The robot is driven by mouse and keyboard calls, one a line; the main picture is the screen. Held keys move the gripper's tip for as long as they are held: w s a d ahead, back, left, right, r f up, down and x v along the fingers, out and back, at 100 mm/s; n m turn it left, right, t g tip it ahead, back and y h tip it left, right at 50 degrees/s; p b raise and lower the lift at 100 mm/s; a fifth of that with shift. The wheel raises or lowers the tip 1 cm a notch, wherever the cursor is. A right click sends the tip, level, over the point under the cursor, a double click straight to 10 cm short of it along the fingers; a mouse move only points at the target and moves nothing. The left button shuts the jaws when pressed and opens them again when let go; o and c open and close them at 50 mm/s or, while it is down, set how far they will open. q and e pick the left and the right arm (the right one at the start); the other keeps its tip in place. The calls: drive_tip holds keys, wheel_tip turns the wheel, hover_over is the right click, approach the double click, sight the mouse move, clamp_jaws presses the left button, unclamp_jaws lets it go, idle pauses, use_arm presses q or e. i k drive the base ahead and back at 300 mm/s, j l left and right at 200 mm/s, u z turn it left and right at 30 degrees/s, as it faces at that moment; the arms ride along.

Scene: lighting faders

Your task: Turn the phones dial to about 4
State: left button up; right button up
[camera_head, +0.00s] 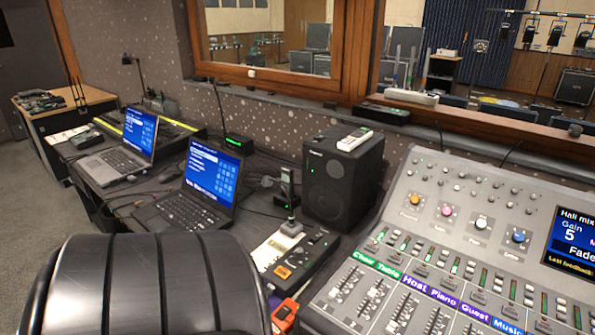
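The grey mixing console (400,235) fills the lower right. On it is a row of coloured dials: an orange dial (415,200), a pink dial (447,210), a white dial (481,222) and a blue dial (519,237). Small labels sit below them, too small to read, so I cannot tell which is the phones dial or what any dial is set to. The console's screen (575,240), cut off at the right edge, reads "Hall mix", "Gain" and "5". Neither of my grippers is in view.
Faders (345,280) lie below the dials, under coloured name strips. A black speaker (340,185) stands left of the console, with a small device on top. Two open laptops (205,185) sit further left. A black ribbed chair back (150,285) fills the lower left.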

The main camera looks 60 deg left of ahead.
sight(299, 254)
drive_tip(key=u, duration=2.05)
drive_tip(key=j+z, duration=0.2)
drive_tip(key=z, duration=0.2)
